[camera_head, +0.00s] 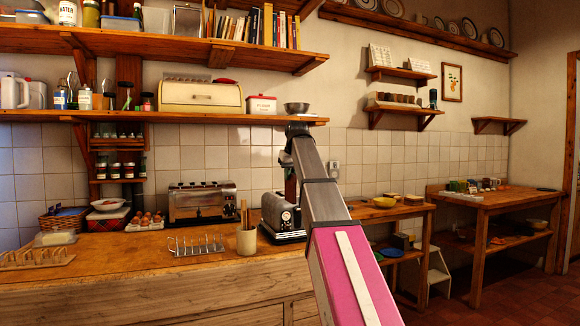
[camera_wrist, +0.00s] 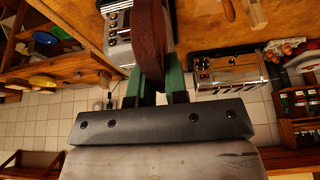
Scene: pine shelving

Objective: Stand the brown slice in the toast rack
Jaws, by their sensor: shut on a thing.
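The brown slice (camera_wrist: 149,40) is dark reddish-brown and stands upright on edge between the green fingers of my gripper (camera_wrist: 154,72) in the wrist view. My gripper is shut on it. In the head view my gripper (camera_head: 290,178) is above the counter, over the toaster at the arm, with a dark brown part of the slice showing. A metal wire toast rack (camera_head: 196,245) stands on the counter to the left and lower, apart from my gripper. It looks empty.
A black-and-silver toaster (camera_head: 283,218) stands beneath my gripper, partly hidden by my arm. A cup with sticks (camera_head: 246,241) stands right of the rack. A long toaster (camera_head: 201,203) and eggs (camera_head: 147,221) are behind. A wooden rack (camera_head: 36,259) lies far left.

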